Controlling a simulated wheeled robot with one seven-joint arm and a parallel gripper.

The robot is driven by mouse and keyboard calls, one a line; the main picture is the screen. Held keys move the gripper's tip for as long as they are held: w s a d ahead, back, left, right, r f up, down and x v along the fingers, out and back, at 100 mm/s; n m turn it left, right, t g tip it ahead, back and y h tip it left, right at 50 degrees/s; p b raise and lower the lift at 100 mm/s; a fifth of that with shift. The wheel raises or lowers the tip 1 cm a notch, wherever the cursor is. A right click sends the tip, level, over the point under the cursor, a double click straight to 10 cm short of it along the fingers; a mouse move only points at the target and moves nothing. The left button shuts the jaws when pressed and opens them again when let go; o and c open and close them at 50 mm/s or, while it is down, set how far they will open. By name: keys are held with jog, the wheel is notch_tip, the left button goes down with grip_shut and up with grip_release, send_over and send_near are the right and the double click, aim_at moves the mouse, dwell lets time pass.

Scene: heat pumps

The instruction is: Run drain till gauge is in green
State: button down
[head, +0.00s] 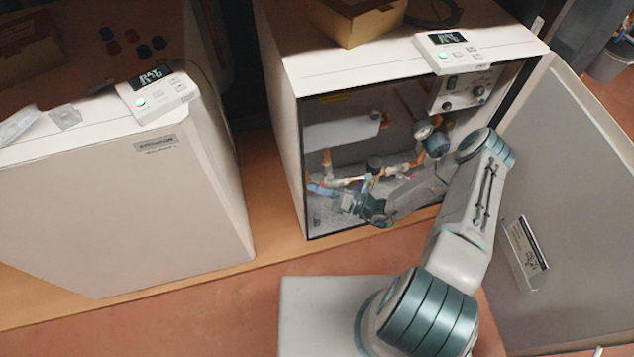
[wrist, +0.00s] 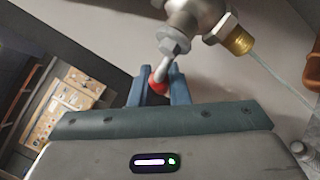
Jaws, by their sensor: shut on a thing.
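The drain valve (wrist: 192,18) is a metal body with a hex nut and a brass outlet (wrist: 240,40), seen at the top of the wrist view. Its short lever (wrist: 167,62) ends in a red knob (wrist: 159,88). My gripper (wrist: 159,91) has its two blue fingers on either side of that knob and is shut on it. A thin pale stream (wrist: 282,80) runs from the brass outlet down to the right. A round gauge (head: 424,131) shows inside the open cabinet in the head view; its needle and colours are too small to read.
The open heat pump cabinet (head: 300,150) holds copper pipes and a white tank (head: 342,131). Its door (head: 570,200) stands open at right, close to my arm. A controller (head: 448,50) and a cardboard box (head: 355,22) sit on top. A closed unit (head: 130,205) stands at left.

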jog(key=shift+w+d+f+n+g+h+p, duration=0.1)
jog(key=shift+d+f+n+g+h+p, duration=0.15)
jog(key=shift+n+h+p, duration=0.45)
jog(key=shift+d+f+n+g+h+p, duration=0.1)
jog(key=shift+f+n+g+h+p, duration=0.3)
jog(key=shift+h+p, duration=0.45)
jog(key=c, duration=1.4)
grip_release()
jog(key=p+v, duration=0.1)
jog(key=v, duration=1.3)
jog(key=shift+f+p, duration=0.2)
jog(key=shift+p, duration=0.1)
